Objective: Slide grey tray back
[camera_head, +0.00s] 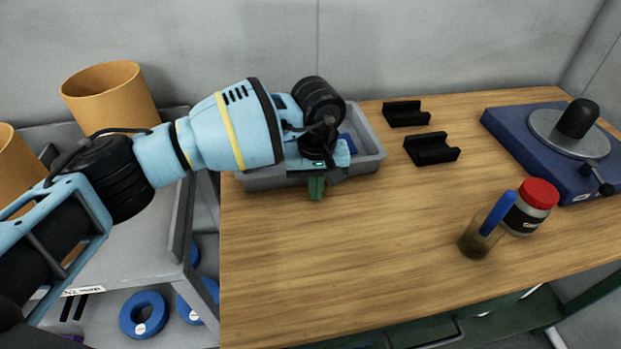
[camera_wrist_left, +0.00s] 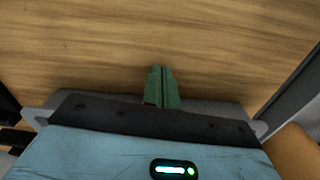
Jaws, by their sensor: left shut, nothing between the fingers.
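The grey tray (camera_head: 369,156) sits at the back left of the wooden table, near the wall. Something blue lies in it, mostly hidden by my arm. My left gripper (camera_head: 316,190) is shut and empty, with its green fingers pointing down at the tray's front rim. I cannot tell whether the fingers touch the tray. My right gripper is not in view.
Two black holders (camera_head: 431,149) lie right of the tray. A blue device with a round plate (camera_head: 510,125) stands at the right, with a red-lidded jar (camera_head: 531,208) and a brown cup (camera_head: 479,243) in front. A grey cart (camera_head: 135,235) adjoins the table's left edge. The table's front middle is clear.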

